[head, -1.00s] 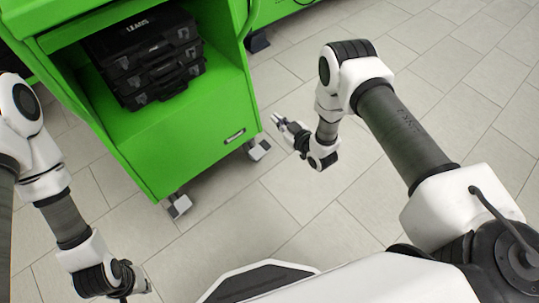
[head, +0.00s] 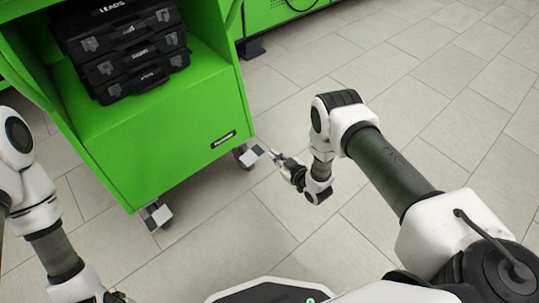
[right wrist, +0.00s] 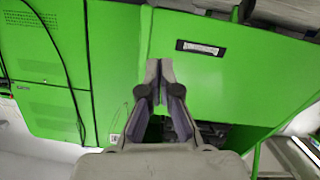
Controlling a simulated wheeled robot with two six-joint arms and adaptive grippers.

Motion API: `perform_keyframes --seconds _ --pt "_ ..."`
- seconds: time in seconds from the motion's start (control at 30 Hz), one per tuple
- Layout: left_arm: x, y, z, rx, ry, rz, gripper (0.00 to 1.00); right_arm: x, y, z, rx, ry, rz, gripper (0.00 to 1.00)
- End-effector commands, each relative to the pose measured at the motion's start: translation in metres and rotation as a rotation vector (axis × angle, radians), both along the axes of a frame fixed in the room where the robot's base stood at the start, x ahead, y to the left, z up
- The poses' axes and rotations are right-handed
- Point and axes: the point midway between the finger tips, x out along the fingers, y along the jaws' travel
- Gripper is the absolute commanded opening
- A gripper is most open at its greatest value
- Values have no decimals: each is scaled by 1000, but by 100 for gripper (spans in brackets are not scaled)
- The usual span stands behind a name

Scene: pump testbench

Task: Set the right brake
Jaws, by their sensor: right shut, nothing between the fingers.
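A green cart (head: 165,150) stands at the upper left of the head view on small casters. Its right caster (head: 248,157) has a pale brake pedal (head: 257,152) and sits under the front right corner. My right gripper (head: 274,155) is shut and empty, its tips just right of this pedal; I cannot tell whether they touch. In the right wrist view the closed fingers (right wrist: 165,72) lie in front of the green panel, and no brake pedal shows clearly. My left gripper (head: 117,297) is cut off at the bottom edge, its jaws hidden.
Black cases (head: 125,50) are stacked on the cart's shelf. The left caster (head: 157,215) stands under the front left corner. A nameplate (head: 223,139) is on the panel. Tiled floor (head: 400,120) is clear to the right of the cart.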

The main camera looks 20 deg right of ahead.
Motion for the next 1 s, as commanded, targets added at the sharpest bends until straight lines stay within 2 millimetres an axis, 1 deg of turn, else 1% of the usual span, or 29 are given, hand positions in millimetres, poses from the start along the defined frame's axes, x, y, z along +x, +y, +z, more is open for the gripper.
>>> perform_keyframes --seconds 0.03,0.4,0.5,0.6,0.7,1.0 --pt "0 0 -9 0 0 0 0 8 3 -6 0 -2 1 0" --pt "0 0 -55 0 1 0 0 81 26 -28 -1 -4 1 0" --pt "0 0 -67 0 0 1 0 82 22 -47 0 1 -1 0" --pt "1 0 -73 0 -1 3 0 83 20 -57 0 0 0 0" --pt "1 1 -75 0 -3 4 0 84 18 -61 0 0 0 0" --pt "1 1 -74 1 -3 5 0 84 18 -60 0 0 0 0"
